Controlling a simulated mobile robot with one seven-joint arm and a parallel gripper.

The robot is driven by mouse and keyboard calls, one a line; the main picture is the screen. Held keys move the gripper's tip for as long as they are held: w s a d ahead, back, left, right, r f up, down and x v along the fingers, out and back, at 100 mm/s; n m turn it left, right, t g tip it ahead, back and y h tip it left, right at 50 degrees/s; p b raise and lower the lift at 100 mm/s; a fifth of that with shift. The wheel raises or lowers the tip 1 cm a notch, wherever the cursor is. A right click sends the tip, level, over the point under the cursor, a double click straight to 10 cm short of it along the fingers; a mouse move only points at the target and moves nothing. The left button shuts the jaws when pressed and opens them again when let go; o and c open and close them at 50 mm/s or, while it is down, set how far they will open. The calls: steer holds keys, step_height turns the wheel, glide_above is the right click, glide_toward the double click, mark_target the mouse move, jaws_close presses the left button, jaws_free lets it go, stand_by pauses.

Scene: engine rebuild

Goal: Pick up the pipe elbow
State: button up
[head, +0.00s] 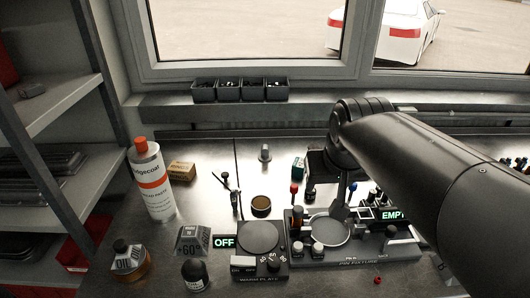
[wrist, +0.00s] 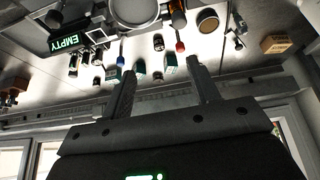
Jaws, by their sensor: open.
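I cannot clearly make out the pipe elbow. A small grey upright fitting (head: 264,153) on the back of the bench in the head view may be it, but its shape is too small to be sure. I do not see this fitting in the wrist view, where my right-hand finger may cover it. My gripper (wrist: 161,65) is open and empty, its two fingers apart above the back of the bench. In the head view my arm hides most of the gripper, which is right of the grey fitting.
A teal box (head: 299,167) and a red-topped item (head: 294,187) stand near my gripper. The hot plate (head: 258,237), piston fixture (head: 350,252) and white bottle (head: 153,180) stand further forward or left. Bins (head: 240,90) line the sill. Bare bench surrounds the grey fitting.

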steer(key=w+a+r, duration=0.1)
steer(key=w+a, duration=0.1)
steer(key=w, duration=0.8)
steer(key=n+h, duration=0.1)
glide_toward(264, 146)
steer(key=shift+w+d+f+g, duration=0.2)
steer(key=shift+w+f+g, duration=0.2)
steer(key=shift+w+f, duration=0.35)
steer(key=x, duration=0.4)
steer(key=shift+w+d+f, duration=0.15)
steer(key=shift+f, duration=0.1)
steer(key=shift+a+x, duration=0.1)
steer(key=shift+x, duration=1.25)
steer(key=shift+a+x, duration=0.15)
steer(key=shift+x, duration=1.25)
steer(key=shift+c, duration=0.4)
steer(key=c, duration=1.1)
